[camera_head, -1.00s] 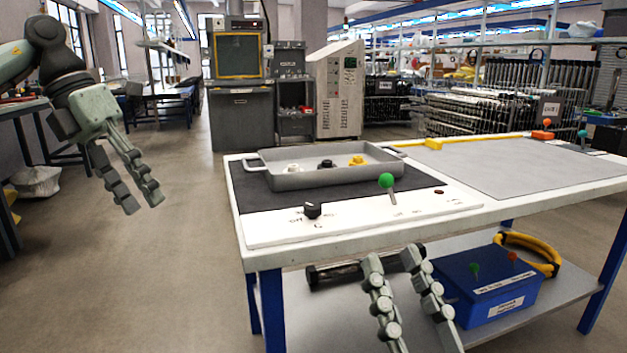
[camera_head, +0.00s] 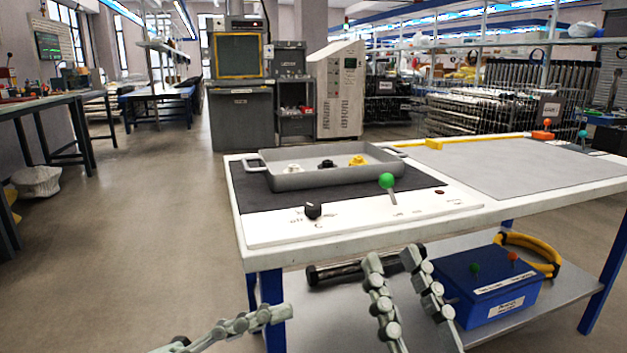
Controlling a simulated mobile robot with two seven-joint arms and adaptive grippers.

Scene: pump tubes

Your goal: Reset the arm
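My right gripper (camera_head: 393,260) is at the bottom centre of the head view, in front of the table's near edge. Its two grey fingers point up, stand apart and hold nothing, so it is open. My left gripper (camera_head: 255,321) is low in the picture, left of the right one and near the table's front left leg. Only a finger lying almost level shows; the rest is cut off by the lower edge, so its opening cannot be told.
The white table (camera_head: 345,242) carries a grey tray (camera_head: 300,181) with several small parts, a green-knobbed lever (camera_head: 387,181) and a black knob (camera_head: 313,210). A blue box (camera_head: 497,290) sits on the lower shelf.

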